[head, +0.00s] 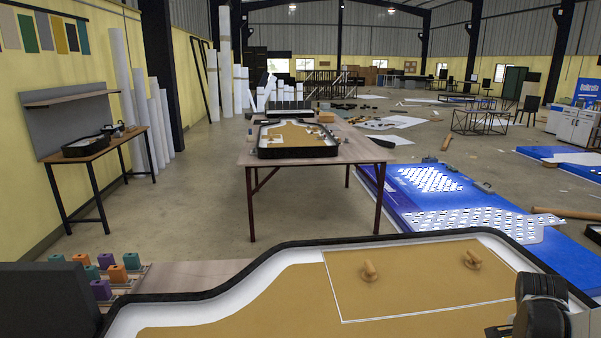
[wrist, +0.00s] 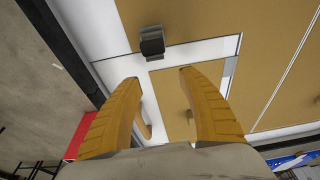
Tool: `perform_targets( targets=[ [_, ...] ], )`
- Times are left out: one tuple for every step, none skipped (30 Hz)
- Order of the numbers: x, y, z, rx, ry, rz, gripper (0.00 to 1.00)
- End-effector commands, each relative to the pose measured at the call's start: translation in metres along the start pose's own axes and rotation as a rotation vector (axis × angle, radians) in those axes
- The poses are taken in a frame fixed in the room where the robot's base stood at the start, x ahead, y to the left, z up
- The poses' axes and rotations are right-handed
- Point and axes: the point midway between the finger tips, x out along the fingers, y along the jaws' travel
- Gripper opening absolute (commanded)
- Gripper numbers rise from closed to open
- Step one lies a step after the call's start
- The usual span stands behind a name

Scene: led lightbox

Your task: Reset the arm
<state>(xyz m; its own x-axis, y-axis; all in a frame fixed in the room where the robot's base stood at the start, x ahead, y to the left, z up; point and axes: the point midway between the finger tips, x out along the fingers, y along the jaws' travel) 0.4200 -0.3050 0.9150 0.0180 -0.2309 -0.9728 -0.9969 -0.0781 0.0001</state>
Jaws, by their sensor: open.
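My gripper (wrist: 160,78) shows in the wrist view with two yellow fingers apart and nothing held between them. The fingers are over a lightbox with tan panels (wrist: 206,40) and white strips. In the head view the lightbox (head: 230,310) fills the foreground, with a black rim, a white inner wall and a tan panel (head: 420,285). Two small wooden knobs stand on that panel, a left knob (head: 369,270) and a right knob (head: 474,259). My black and white arm is at the lower right of the head view; the fingers are mostly out of sight there.
A small black block (wrist: 152,42) sits by a white strip below my gripper. Several coloured blocks (head: 117,273) stand left of the lightbox. A wooden table (head: 352,151) with another black-rimmed box (head: 297,153) stands ahead. A side table (head: 95,148) is at left; grey floor lies between.

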Motion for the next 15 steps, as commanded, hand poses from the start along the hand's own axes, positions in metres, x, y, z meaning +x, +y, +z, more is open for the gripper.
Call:
perform_targets(
  targets=[
    [-0.011,0.0,-0.001,-0.001,0.0,0.0,0.49],
    [-0.015,0.0,-0.001,-0.001,0.0,0.0,0.49],
    [-0.02,0.0,-0.001,-0.001,0.0,0.0,0.49],
    [-0.024,0.0,-0.001,0.0,0.0,0.0,0.49],
    [-0.027,0.0,-0.001,0.0,0.0,0.0,0.49],
    [-0.029,0.0,-0.001,0.0,0.0,0.0,0.49],
    [-0.03,0.0,0.0,0.0,0.0,0.0,0.49],
    [-0.03,0.0,0.0,0.0,0.0,0.0,0.49],
    [-0.03,0.0,0.0,0.0,0.0,0.0,0.49],
    [-0.029,0.0,0.0,0.0,0.0,0.0,0.49],
    [-0.029,0.0,0.0,0.0,0.0,0.0,0.49],
    [-0.029,0.0,0.0,0.0,0.0,0.0,0.49],
    [-0.029,0.0,0.0,0.0,0.0,0.0,0.49],
    [-0.029,0.0,0.0,0.0,0.0,0.0,0.49],
    [-0.029,0.0,0.001,-0.003,0.0,-0.001,0.49]
  ],
)
